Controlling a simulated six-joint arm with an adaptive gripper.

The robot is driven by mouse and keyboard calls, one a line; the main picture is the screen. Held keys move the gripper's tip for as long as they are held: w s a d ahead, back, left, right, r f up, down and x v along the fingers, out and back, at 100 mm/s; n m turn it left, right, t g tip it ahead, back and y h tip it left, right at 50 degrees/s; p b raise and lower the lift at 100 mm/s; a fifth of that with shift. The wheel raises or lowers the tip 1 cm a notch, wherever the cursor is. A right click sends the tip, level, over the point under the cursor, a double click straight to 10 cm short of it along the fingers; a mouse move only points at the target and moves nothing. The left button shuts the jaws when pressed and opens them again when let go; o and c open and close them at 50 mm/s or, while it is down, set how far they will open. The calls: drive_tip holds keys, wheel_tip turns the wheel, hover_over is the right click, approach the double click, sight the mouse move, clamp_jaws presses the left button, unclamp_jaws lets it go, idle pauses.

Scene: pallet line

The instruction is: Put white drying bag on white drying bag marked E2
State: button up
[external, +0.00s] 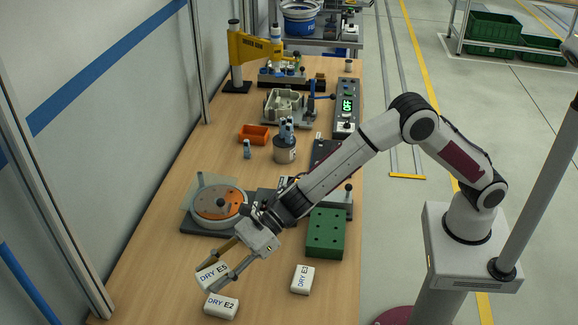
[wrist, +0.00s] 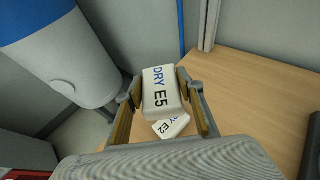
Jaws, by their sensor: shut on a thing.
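A white bag marked DRY E5 (external: 211,276) is between the two fingers of my gripper (external: 212,279), which is shut on it. In the wrist view the E5 bag (wrist: 162,92) fills the gap between the fingers (wrist: 160,100). The white bag marked DRY E2 (external: 221,306) lies flat on the table, just in front of the held bag in the external view. How high the held bag is above the table is hard to tell.
Another white DRY bag (external: 303,280) lies to the right, its number unclear. A green block with holes (external: 325,234) is behind it. A round orange-topped turntable (external: 220,204) stands behind my gripper. The wooden table (external: 160,270) is clear at the left.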

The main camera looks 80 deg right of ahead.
hover_over(221, 303)
drive_tip(key=shift+f, duration=3.15)
drive_tip(key=shift+f, duration=1.9)
drive_tip(key=shift+f, duration=0.1)
drive_tip(key=o, duration=1.1)
drive_tip(key=shift+s+d+r, duration=0.15)
drive_tip(key=shift+d+r, duration=0.05)
drive_tip(key=shift+r, duration=0.1)
drive_tip(key=v, duration=1.1)
